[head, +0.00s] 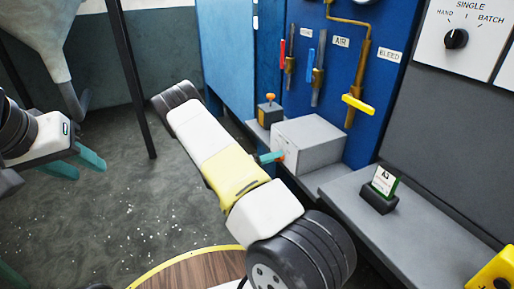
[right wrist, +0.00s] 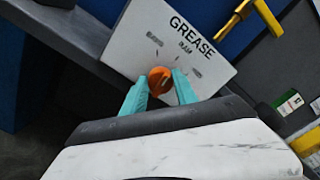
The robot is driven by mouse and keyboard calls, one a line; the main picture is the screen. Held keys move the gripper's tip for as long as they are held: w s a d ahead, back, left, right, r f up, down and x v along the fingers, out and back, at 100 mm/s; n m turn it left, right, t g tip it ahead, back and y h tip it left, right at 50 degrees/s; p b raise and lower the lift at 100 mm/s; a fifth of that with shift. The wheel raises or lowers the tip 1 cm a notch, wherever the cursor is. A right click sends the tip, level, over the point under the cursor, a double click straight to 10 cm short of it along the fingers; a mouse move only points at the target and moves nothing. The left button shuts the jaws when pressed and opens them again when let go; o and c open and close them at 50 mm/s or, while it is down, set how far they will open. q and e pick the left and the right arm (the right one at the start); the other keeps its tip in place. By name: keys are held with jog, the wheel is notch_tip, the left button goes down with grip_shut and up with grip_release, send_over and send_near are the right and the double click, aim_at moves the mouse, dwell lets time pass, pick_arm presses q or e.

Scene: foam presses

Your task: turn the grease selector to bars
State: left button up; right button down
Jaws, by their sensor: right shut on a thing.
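The grease selector is an orange knob (right wrist: 160,80) on the face of a grey-white box lettered GREASE (right wrist: 200,65). In the head view the grey box (head: 310,143) sits on a ledge by the blue panel. A label reading RAM is above the knob; the other small labels are too blurred to read, and I cannot tell which mark the knob points to. My right gripper (right wrist: 160,92) has its teal fingers on both sides of the knob, shut on it; its fingertip also shows in the head view (head: 270,157). My left gripper (head: 88,167) is open, empty, at the left over the floor.
A block with an orange button (head: 269,108) stands behind the box. Red, blue and yellow (head: 358,104) valve handles hang on the blue panel above. A small card in a black holder (head: 381,190) stands on the grey bench at right. A mode dial (head: 456,38) is upper right.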

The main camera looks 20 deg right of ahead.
jog(key=shift+f+n, duration=0.15)
jog(key=shift+n, duration=3.95)
jog(key=c, duration=1)
grip_release()
jog(key=shift+o, duration=0.2)
jog(key=a, duration=0.8)
jog(key=shift+s, duration=0.25)
